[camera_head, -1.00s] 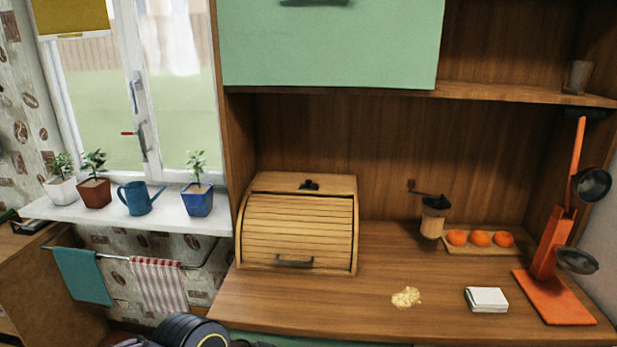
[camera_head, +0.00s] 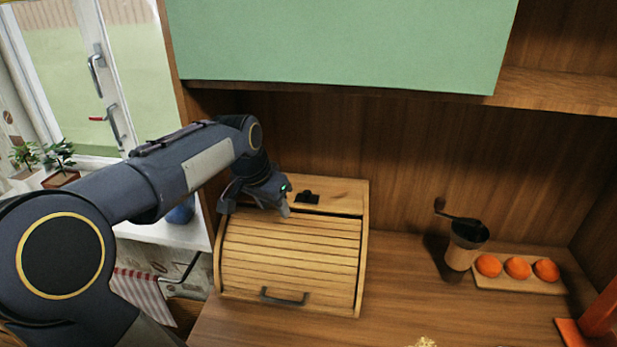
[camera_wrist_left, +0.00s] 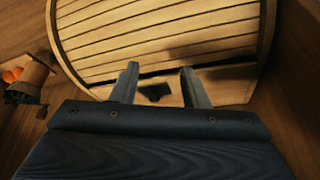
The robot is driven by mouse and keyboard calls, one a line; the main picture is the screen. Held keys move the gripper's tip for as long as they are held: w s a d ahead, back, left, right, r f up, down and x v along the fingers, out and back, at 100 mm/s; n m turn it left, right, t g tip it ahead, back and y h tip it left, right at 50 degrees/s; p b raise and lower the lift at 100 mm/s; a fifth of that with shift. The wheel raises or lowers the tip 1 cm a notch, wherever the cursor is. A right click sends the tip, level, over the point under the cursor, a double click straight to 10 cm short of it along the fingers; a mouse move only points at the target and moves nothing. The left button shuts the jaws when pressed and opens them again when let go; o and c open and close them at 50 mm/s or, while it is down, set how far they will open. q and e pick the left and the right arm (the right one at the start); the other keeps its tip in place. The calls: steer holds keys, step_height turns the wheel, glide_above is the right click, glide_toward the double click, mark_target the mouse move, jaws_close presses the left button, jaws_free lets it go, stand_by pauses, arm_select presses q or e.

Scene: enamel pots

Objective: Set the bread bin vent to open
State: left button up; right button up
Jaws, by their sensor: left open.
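The wooden bread bin (camera_head: 290,262) stands on the counter with its slatted roll front down and a dark handle low on it. Its black vent (camera_head: 307,197) is a small piece on the flat top, toward the back. My left gripper (camera_head: 286,208) is over the left part of the bin's top, to the left of the vent. In the left wrist view, the gripper (camera_wrist_left: 158,82) is open and empty, and the dark vent (camera_wrist_left: 156,92) shows between its fingers. I cannot tell the vent's setting. My right gripper is not in view.
A hand grinder (camera_head: 464,245) and a board with orange fruits (camera_head: 517,267) stand to the right of the bin. The green cabinet (camera_head: 340,45) hangs above. Potted plants (camera_head: 60,160) stand on the windowsill at left.

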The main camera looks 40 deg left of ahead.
arm_select(q)
steer(key=p, duration=0.3)
glide_above(307, 192)
steer(key=s, duration=0.2)
steer(key=shift+w+r, duration=0.1)
steer(key=shift+w, duration=0.05)
steer(key=shift+x, duration=1.2)
steer(key=shift+f, duration=0.35)
jaws_close()
